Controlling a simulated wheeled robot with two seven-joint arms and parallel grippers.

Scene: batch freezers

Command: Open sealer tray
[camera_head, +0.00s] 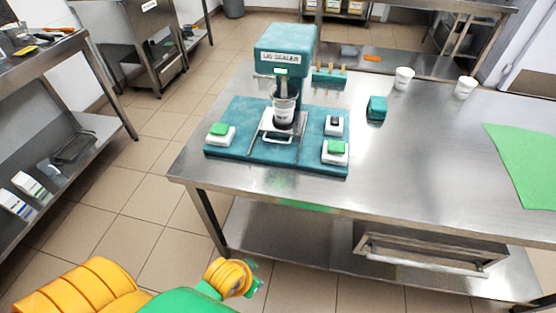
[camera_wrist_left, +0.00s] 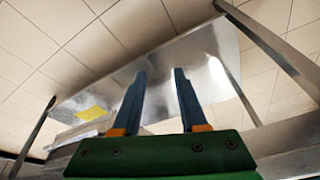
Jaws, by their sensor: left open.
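The teal lid sealer (camera_head: 285,50) stands on its teal base (camera_head: 240,145) at the left part of the steel table. Its metal tray (camera_head: 268,138) sits low at the front of the column, and a cup (camera_head: 285,108) stands there under the sealer head. How far out the tray is I cannot tell. My left gripper (camera_head: 254,279) is low in front of the table, well below and apart from the sealer. In the left wrist view its two fingers (camera_wrist_left: 160,72) are apart with nothing between them. My right gripper is not in view.
Green-topped buttons (camera_head: 219,129) (camera_head: 336,146) and a black-buttoned box (camera_head: 334,124) sit on the base. A teal block (camera_head: 376,108), two white cups (camera_head: 404,78) (camera_head: 465,87) and a green mat (camera_head: 525,160) are to the right. The table's front edge and lower shelf (camera_head: 300,225) are near my gripper.

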